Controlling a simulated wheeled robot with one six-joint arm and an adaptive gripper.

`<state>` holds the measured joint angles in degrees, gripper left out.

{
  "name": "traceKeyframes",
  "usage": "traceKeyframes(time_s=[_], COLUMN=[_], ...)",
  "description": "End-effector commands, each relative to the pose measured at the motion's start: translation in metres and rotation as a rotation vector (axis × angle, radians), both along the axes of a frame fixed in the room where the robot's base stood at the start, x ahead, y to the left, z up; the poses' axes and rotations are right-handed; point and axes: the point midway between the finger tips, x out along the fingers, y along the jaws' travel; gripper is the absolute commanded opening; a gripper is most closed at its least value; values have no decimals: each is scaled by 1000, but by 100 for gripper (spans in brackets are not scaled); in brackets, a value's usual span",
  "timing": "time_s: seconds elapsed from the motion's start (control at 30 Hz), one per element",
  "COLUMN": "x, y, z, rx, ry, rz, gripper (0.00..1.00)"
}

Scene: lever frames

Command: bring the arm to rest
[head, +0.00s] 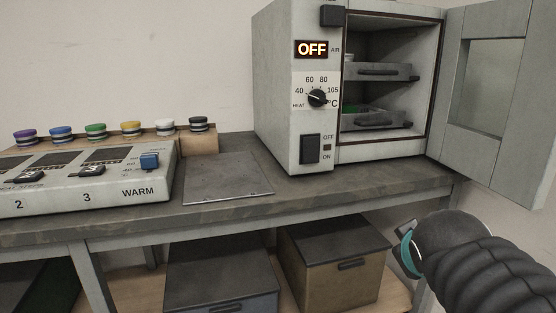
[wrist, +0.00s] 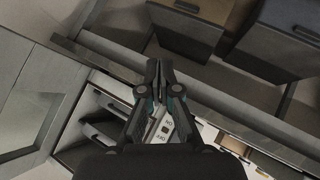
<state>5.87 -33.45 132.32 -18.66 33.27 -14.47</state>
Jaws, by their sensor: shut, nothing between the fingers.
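My gripper (wrist: 160,70) points up the middle of the wrist view, its fingers together and empty. It is apart from the bench and the oven, with the bench edge running behind it. In the head view my dark ribbed arm (head: 490,262) with a teal ring is at the lower right, in front of the bench's right end and below the open oven door; the fingers are not clearly seen there.
The oven (head: 290,130) reads OFF; its door (head: 533,100) stands open to the right. Inside are two drawer-like trays (head: 395,73). A control panel (head: 120,180), several coloured-lid jars and a flat plate (head: 228,186) are left. Boxes (head: 335,265) sit on the shelf below.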

Motion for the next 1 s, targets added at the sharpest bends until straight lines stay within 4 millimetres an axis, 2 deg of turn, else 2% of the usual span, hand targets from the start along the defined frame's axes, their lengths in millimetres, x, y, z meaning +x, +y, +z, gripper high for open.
traceKeyframes(time_s=[0.03, 0.13, 0.2, 0.33, 0.5, 1.0], x=[-21, -58, -79, -105, -115, -114], y=[14, 39, 53, 69, 76, 75], z=[-20, -54, -73, -93, -101, -100], rx=[93, 257, 345, 445, 484, 480], ry=[42, 133, 188, 260, 290, 288], rz=[-32, -100, -140, -186, -206, -205], gripper=[0, 0, 0, 0, 0, 0])
